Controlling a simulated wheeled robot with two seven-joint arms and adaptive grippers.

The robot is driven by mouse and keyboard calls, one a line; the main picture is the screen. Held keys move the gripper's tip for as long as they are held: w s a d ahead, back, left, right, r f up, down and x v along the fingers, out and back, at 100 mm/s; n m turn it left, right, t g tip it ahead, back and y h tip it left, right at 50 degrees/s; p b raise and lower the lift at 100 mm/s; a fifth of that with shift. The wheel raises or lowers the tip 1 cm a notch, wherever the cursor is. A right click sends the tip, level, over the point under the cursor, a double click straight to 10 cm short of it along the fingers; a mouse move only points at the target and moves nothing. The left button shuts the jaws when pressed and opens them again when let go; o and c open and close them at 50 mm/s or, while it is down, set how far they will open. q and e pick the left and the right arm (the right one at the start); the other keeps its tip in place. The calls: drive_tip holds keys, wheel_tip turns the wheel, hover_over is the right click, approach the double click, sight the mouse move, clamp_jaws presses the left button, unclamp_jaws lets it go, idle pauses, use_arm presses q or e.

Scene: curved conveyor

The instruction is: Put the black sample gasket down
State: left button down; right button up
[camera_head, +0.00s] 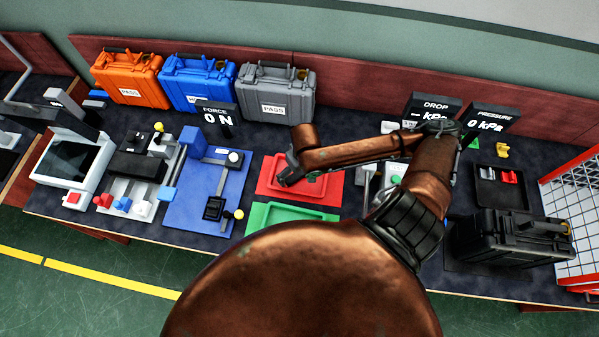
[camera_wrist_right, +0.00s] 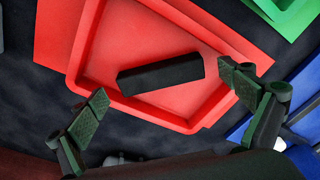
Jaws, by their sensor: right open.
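The black sample gasket (camera_wrist_right: 160,75) is a dark bar that appears to lie on the floor of the red tray (camera_wrist_right: 130,40) in the right wrist view. I cannot make it out in the head view, where my gripper covers that part. The red tray also shows in the head view (camera_head: 322,188). My right gripper (camera_wrist_right: 168,90) is open, its two fingers spread wide beyond the ends of the gasket with gaps at both sides. In the head view my right gripper (camera_head: 288,173) is over the left part of the red tray. My left gripper is not in view.
A green tray (camera_head: 290,214) lies in front of the red one. A blue force tester (camera_head: 205,190) stands left. Orange (camera_head: 128,77), blue (camera_head: 197,80) and grey (camera_head: 273,92) cases line the back. A black case (camera_head: 513,240) stands at the right.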

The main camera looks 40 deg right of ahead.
wheel_tip(320, 180, up, 12)
drive_tip(key=s+p, duration=0.1)
drive_tip(key=p, duration=0.2)
drive_tip(key=shift+s+f, duration=0.2)
drive_tip(key=shift+a, duration=0.1)
